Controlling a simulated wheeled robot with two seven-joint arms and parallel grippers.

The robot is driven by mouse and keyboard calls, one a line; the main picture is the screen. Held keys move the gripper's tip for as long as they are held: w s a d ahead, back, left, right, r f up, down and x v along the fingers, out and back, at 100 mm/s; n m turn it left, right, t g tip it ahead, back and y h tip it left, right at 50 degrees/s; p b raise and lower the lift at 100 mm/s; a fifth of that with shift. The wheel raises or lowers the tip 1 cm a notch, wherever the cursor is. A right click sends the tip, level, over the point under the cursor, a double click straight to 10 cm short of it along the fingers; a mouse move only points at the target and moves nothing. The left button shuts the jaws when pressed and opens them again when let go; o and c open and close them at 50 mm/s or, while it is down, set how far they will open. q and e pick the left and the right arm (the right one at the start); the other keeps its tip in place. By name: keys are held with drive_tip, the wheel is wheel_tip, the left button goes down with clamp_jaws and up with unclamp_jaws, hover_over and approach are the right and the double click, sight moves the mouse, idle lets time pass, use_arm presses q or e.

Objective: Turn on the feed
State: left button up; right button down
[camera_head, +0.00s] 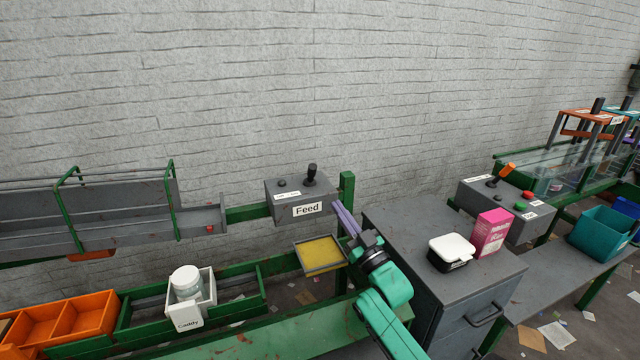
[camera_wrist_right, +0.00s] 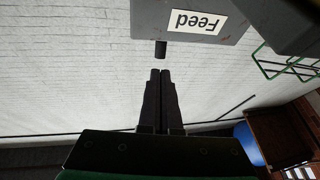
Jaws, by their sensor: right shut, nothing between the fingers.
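The grey Feed box (camera_head: 290,207) is mounted on the green rail in front of the wall, with a white "Feed" label on its front. A black lever (camera_head: 311,171) stands up from its top, beside a small dark knob (camera_head: 281,183). My right gripper (camera_head: 336,205) is shut and empty, just right of the box and lower than the lever top. In the right wrist view the Feed box (camera_wrist_right: 235,22) appears upside down. A dark stub (camera_wrist_right: 160,49) of the lever shows just beyond the closed fingertips (camera_wrist_right: 161,71), seemingly with a small gap. My left gripper is not in view.
A green post (camera_head: 347,190) stands right beside the box. A yellow tray (camera_head: 320,253) is below. A grey cabinet (camera_head: 400,225) holds a white-lidded tub (camera_head: 452,247) and pink carton (camera_head: 490,233). A second control box (camera_head: 484,197) stands farther right. A caddy (camera_head: 187,317) with a jar sits left.

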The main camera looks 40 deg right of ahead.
sight(315, 173)
drive_tip(key=p+x, duration=0.1)
drive_tip(key=x, duration=0.8)
drive_tip(key=shift+w+p, duration=0.35)
drive_tip(key=shift+w, duration=0.05)
drive_tip(key=shift+r, duration=0.15)
